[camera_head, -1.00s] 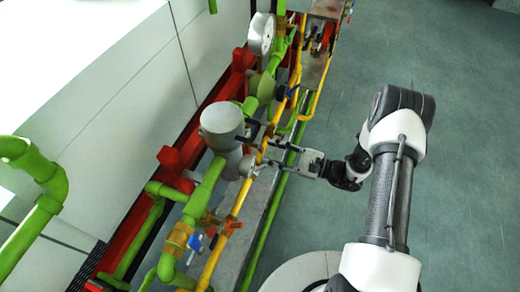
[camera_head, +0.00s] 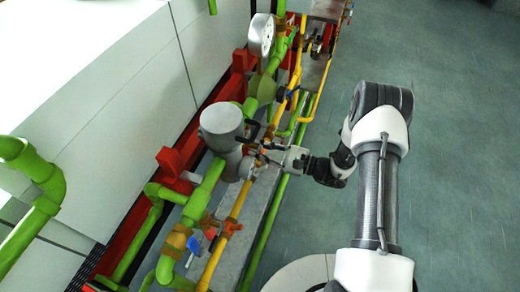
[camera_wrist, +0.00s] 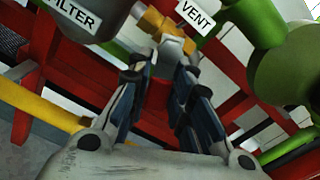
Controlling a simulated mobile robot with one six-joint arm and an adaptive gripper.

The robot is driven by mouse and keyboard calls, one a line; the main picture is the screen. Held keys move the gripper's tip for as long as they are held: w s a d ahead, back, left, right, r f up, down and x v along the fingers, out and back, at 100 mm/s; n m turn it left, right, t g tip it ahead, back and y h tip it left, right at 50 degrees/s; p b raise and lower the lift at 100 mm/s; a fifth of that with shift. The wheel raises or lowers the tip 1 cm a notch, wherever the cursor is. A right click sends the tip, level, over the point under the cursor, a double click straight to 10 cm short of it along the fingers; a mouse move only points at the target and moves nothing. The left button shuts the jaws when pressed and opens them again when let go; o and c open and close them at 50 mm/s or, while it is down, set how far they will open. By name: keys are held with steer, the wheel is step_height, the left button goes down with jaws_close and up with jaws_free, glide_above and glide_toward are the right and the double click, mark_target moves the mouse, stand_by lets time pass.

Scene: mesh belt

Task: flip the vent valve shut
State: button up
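The vent valve shows in the wrist view as a brass body (camera_wrist: 157,24) with a pale grey end piece, beside a white VENT label (camera_wrist: 195,14). My gripper (camera_wrist: 162,64) points at it, with one finger on each side just below the grey piece. The fingers are apart, with red frame visible between them. I cannot tell whether either finger touches the valve, and its handle is not clearly visible. In the head view my gripper (camera_head: 262,152) is among the pipes, right of the grey filter housing (camera_head: 222,122); the valve is mostly hidden there.
A grey FILTER housing (camera_wrist: 85,18) is close at upper left in the wrist view, and green pipe (camera_wrist: 260,18) at upper right. Yellow pipe (camera_head: 237,205), a red-handled valve (camera_head: 233,226) and a gauge (camera_head: 261,35) lie along the rack. The floor at right is clear.

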jaws_close()
steer(key=m, duration=0.1)
steer(key=s+m, duration=0.1)
steer(key=m, duration=0.3)
steer(key=shift+s+a+f+p, duration=0.2)
steer(key=shift+s+a+p, duration=0.05)
steer(key=shift+p, duration=0.05)
steer(key=o, duration=0.5)
jaws_free()
steer(key=shift+o, duration=0.2)
